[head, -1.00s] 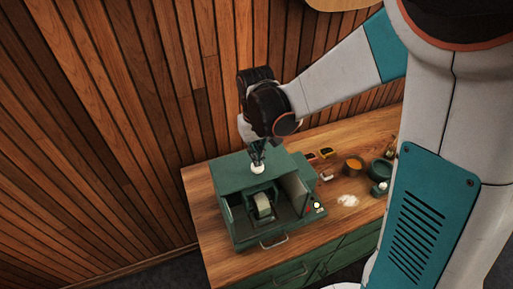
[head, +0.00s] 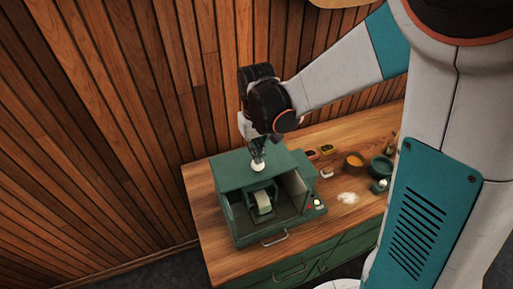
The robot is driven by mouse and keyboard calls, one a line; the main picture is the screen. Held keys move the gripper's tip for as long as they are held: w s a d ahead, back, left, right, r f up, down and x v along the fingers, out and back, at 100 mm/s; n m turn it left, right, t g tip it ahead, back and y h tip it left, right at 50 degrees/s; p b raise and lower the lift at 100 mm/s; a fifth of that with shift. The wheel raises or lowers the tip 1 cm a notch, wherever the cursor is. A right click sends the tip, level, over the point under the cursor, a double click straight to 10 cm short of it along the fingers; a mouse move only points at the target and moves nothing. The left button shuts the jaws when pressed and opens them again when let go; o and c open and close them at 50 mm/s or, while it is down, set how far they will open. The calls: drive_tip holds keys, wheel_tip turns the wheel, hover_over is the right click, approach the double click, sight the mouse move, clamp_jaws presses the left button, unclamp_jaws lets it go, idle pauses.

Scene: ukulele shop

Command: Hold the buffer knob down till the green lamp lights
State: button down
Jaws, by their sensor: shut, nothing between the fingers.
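The buffer is a dark green open-fronted box (head: 230,176) on the wooden bench, with a pale wheel (head: 263,202) inside. Its round white knob (head: 258,167) stands on the top. My gripper (head: 257,161) is shut and empty, pointing down with its fingertips at the knob. They look to be touching it; how far the knob is pressed cannot be told. Small lamps sit at the box's front right corner: a red one (head: 310,208) and a pale one (head: 317,202). They are too small to tell for sure which is lit.
A slatted wood wall (head: 130,130) stands close behind.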

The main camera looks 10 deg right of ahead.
wheel_tip(320, 180, up, 14)
drive_tip(key=p, duration=0.2)
idle(0.4)
